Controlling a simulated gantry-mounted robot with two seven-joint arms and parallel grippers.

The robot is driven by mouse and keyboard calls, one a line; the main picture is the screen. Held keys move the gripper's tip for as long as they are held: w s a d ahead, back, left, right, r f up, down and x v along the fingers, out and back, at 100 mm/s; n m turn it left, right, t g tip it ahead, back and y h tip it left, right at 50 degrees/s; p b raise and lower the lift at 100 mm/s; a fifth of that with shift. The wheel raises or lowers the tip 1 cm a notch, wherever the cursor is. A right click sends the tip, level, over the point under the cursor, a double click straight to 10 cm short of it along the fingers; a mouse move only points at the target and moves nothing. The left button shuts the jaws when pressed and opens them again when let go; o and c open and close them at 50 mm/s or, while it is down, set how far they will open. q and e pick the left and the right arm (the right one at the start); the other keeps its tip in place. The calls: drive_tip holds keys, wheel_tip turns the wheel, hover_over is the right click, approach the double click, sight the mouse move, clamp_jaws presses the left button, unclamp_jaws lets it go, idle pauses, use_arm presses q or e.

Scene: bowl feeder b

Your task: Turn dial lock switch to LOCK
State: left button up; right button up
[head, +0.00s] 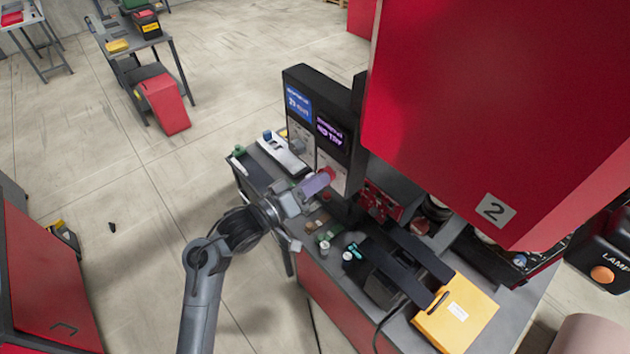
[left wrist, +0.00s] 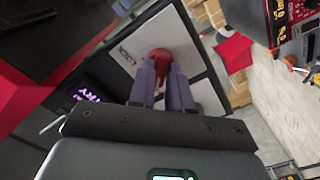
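The red dial switch (head: 329,173) sits on the light lower panel of the dark control box (head: 306,86). My left gripper (head: 318,183) is at this panel with its fingers pointing at the dial. In the left wrist view the red dial (left wrist: 160,57) shows between the two purple-grey fingertips (left wrist: 163,75), which stand close together on either side of it. The fingers look closed on it and hide part of it. The label near the dial is too small to read, so its setting cannot be told. My right gripper is not in view.
The bench (head: 320,268) below holds small parts and a yellow box (head: 456,312). A white-topped device (head: 281,154) lies left of the panel. Floor to the left is open.

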use_arm(q)
clamp_jaws()
drive_tip(key=shift+m, duration=0.4)
drive_tip(key=m+b, duration=0.7)
drive_tip(key=m, duration=1)
drive_tip(key=shift+r, duration=0.1)
idle(0.4)
drive_tip(key=o, duration=0.5)
unclamp_jaws()
